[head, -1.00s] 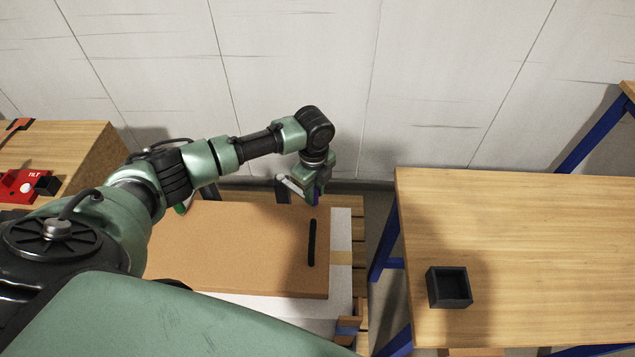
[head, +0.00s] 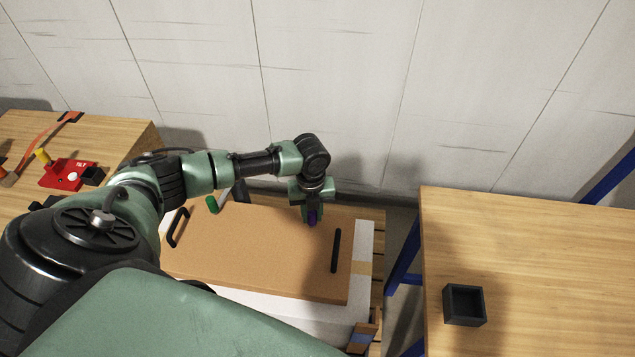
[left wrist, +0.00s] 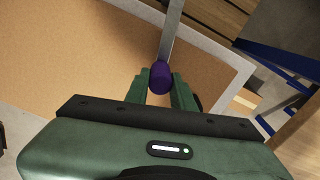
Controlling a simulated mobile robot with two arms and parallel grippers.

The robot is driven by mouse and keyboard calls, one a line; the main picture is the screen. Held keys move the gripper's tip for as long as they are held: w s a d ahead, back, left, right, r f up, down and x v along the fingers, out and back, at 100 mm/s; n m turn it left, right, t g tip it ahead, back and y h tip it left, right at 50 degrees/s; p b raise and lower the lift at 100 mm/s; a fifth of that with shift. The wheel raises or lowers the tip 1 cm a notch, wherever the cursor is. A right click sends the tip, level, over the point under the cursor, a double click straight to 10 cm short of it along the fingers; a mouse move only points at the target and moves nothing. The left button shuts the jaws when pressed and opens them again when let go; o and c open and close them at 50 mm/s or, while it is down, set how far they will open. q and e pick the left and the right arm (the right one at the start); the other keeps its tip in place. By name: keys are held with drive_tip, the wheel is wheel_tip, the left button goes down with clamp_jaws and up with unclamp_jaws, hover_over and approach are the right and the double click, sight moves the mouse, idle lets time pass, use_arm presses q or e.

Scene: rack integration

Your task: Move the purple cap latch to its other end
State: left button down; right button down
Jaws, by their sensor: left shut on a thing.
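The purple cap latch (head: 312,217) is between the fingers of my left gripper (head: 311,212), above the far edge of the brown box lid (head: 250,262). In the left wrist view the purple cap (left wrist: 161,77) sits between the two green fingertips (left wrist: 160,88). A flat grey metal bar (left wrist: 172,30) runs from the cap to the top of that view. My left gripper is shut on the cap. How the cap is joined to the bar is partly hidden by the fingers. My right gripper is not in view.
The lid has black handles at its left (head: 179,227) and right (head: 336,250). A green-ended lever (head: 213,204) is left of the gripper. A wooden table with a black open box (head: 464,304) stands right. A left bench holds a red tilt device (head: 68,174).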

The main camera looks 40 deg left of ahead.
use_arm(q)
drive_tip(key=shift+a+r, duration=0.15)
drive_tip(key=shift+a, duration=0.35)
drive_tip(key=c, duration=1.4)
unclamp_jaws()
drive_tip(key=shift+s, duration=0.1)
drive_tip(key=shift+o, duration=1.1)
drive_tip(key=shift+s, duration=0.1)
drive_tip(key=shift+r, duration=0.15)
wheel_tip(320, 180, up, 7)
drive_tip(key=shift+r+b, duration=0.2)
drive_tip(key=shift+b, duration=0.55)
